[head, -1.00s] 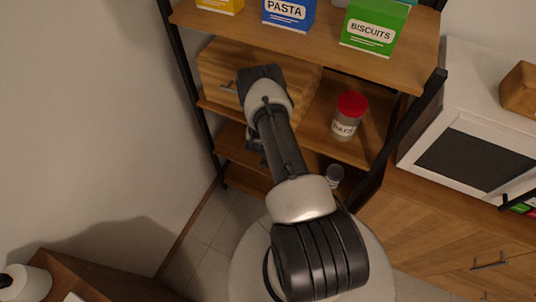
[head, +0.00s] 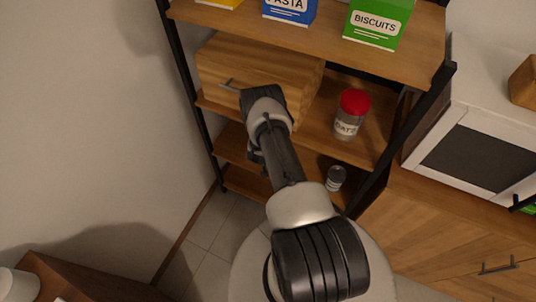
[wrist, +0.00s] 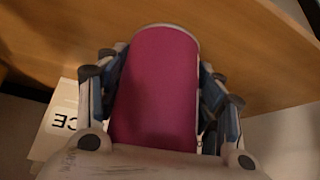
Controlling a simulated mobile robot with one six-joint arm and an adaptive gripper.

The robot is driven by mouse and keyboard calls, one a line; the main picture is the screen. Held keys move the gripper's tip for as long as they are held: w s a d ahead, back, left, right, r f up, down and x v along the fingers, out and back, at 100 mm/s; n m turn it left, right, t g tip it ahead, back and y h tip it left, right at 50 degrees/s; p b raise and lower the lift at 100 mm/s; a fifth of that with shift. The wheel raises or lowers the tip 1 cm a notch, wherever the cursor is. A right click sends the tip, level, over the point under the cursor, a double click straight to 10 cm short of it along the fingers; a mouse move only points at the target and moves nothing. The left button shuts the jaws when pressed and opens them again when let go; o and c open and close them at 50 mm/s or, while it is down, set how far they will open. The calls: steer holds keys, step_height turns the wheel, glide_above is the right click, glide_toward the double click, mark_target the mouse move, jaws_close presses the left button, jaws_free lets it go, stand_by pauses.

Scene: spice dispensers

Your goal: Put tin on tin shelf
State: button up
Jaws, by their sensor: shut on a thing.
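A magenta tin (wrist: 155,95) with a pale rim fills the middle of the wrist view. My gripper (wrist: 158,64) is shut on it, with a finger on each side. A wooden shelf board (wrist: 240,50) lies beyond the tin; I cannot tell whether they touch. In the head view my arm reaches into the shelf unit and hides the tin and most of the gripper. A small grey tin or jar (head: 336,178) stands on a lower shelf (head: 310,168), right of my arm.
A red-lidded oats jar (head: 351,114) and a wooden drawer box (head: 250,70) stand on the middle shelf. Pasta (head: 290,10) and biscuits (head: 376,22) boxes stand above. A black post (head: 400,140) edges the unit. A pale box (wrist: 58,120) shows beside my gripper.

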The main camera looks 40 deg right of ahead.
steer(key=o, duration=1.4)
steer(key=shift+a+r, duration=0.1)
steer(key=shift+r, duration=0.2)
steer(key=p+v, duration=0.5)
steer(key=v, duration=0.6)
steer(key=shift+s+a+r, duration=0.15)
steer(key=shift+a+r, duration=0.05)
